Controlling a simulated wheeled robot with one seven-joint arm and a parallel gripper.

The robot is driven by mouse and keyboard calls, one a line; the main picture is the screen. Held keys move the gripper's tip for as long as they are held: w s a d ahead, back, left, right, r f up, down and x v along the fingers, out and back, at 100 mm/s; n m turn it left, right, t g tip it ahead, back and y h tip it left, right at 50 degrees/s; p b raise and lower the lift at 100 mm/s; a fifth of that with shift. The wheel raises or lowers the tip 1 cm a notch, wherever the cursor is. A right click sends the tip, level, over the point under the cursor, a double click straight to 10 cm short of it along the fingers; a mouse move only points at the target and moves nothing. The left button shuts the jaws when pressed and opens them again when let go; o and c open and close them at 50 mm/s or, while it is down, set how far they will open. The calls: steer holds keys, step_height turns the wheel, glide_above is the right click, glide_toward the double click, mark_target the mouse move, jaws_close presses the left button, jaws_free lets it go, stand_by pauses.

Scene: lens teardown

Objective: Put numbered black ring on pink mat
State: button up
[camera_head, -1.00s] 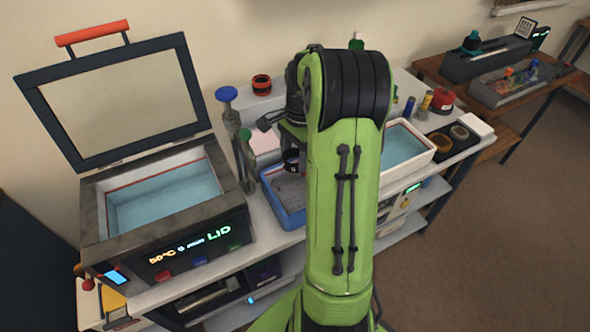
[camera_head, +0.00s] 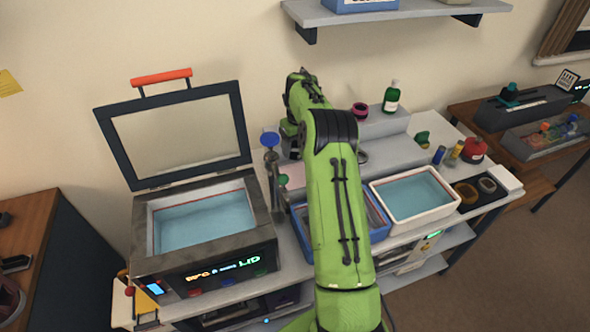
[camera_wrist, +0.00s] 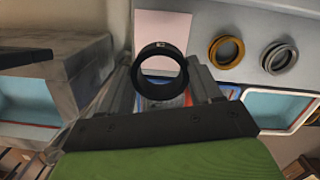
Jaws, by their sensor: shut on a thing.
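The black ring (camera_wrist: 160,92) with a small white marking on its rim is held between the fingers of my gripper (camera_wrist: 162,75) in the wrist view. The pink mat (camera_wrist: 175,22) lies flat beyond the ring on the pale bench. The ring overlaps the mat's near part in the picture, and I cannot tell the height between them. In the head view the pink mat (camera_head: 294,176) shows left of my arm. The ring cannot be made out there.
A gold ring (camera_wrist: 212,50) and a grey ring (camera_wrist: 267,62) lie right of the mat. The open-lidded bath (camera_head: 148,235) and blue-topped post (camera_head: 270,139) stand left. A blue tray (camera_head: 385,226) and white basin (camera_head: 455,197) sit nearer and right. A raised step (camera_head: 385,125) is behind.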

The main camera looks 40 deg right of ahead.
mark_target(295, 175)
steer(key=shift+m, duration=0.4)
steer(key=f, duration=1)
steer(key=shift+w+f, duration=0.1)
steer(key=shift+w, duration=0.15)
steer(key=shift+f+b, duration=0.1)
steer(key=shift+b, duration=0.2)
steer(key=o, duration=1)
steer(key=shift+o, duration=0.2)
step_height(295, 175, up, 12)
steer(key=s, duration=0.1)
steer(key=shift+s, duration=0.3)
